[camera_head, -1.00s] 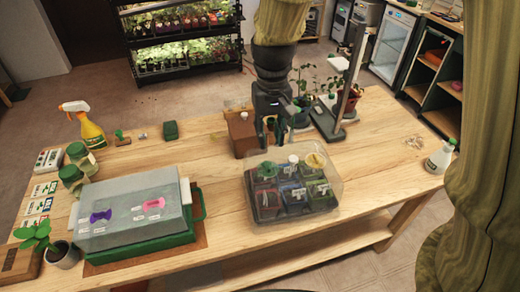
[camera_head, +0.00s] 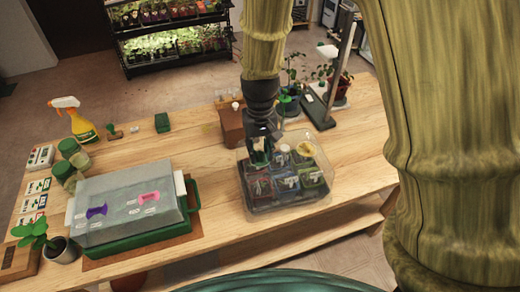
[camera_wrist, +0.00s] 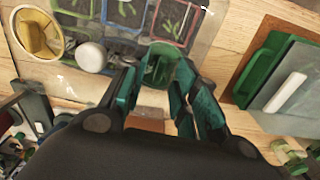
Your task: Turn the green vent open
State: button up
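The green vent (camera_wrist: 160,62) sits on top of a clear plastic dome (camera_head: 318,142) over a tray of seedling pots. My gripper (camera_wrist: 158,74) is right at the vent, its two fingers apart with the vent between their tips. I cannot tell whether the fingers touch it. In the head view my gripper (camera_head: 260,160) reaches down over the dome's left back part and largely hides the green vent. A white vent (camera_wrist: 92,57) and a yellow vent (camera_wrist: 38,35) stand beside it on the dome.
A brown box (camera_head: 230,126) is just behind my gripper. A spray bottle (camera_head: 82,122) and jars are at the left. The table right of the dome is clear.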

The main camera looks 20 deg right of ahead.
jog(key=shift+f, duration=0.35)
grip_shut()
